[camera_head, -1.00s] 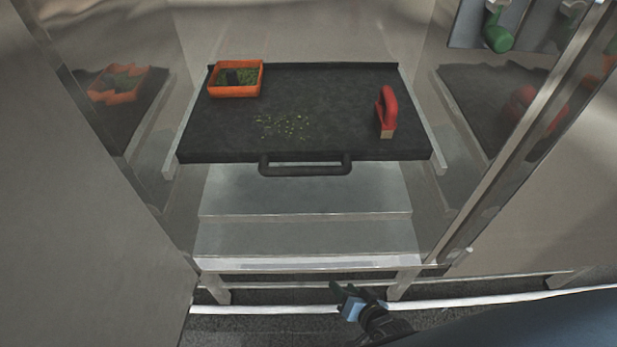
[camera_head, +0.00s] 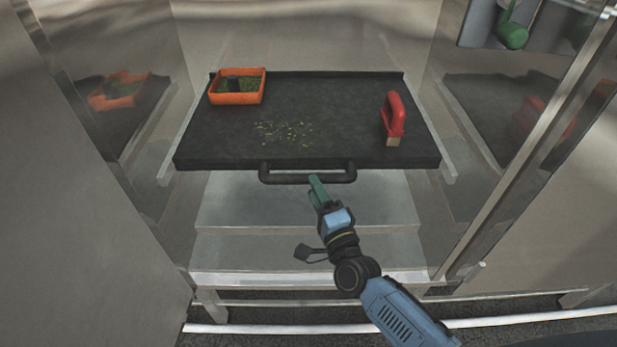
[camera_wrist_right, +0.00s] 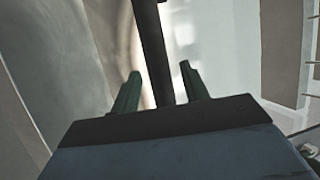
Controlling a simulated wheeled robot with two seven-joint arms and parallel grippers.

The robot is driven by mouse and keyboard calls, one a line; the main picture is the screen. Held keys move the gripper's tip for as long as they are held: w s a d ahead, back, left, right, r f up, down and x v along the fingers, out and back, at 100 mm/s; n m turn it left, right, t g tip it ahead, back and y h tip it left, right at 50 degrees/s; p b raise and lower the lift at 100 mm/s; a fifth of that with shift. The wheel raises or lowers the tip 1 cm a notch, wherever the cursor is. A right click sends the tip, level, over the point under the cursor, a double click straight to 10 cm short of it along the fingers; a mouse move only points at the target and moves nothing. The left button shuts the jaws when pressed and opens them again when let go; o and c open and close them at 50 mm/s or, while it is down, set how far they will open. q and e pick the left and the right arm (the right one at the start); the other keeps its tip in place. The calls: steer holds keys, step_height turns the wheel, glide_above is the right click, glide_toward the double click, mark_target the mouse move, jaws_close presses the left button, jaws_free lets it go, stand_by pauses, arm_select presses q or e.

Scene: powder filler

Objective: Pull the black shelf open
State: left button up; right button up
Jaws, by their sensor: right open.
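The black shelf (camera_head: 330,110) sits on rails inside a metal cabinet, with a dark bar handle (camera_head: 285,179) along its front edge. My right gripper (camera_head: 317,188) is at the right part of this handle. In the right wrist view the open green fingers (camera_wrist_right: 160,88) stand on either side of a dark bar, the handle (camera_wrist_right: 153,50), with gaps visible beside it. The fingers are not closed on it. My left gripper is not in view.
On the shelf are an orange tray (camera_head: 237,99) with green bits, scattered crumbs (camera_head: 283,133) and a red-handled brush (camera_head: 393,118). Metal steps (camera_head: 305,205) lie below. Reflective cabinet walls stand at both sides, and a green knob (camera_head: 512,36) is at upper right.

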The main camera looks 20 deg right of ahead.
steer(key=shift+x, duration=2.25)
steer(key=shift+c, duration=0.2)
jaws_close()
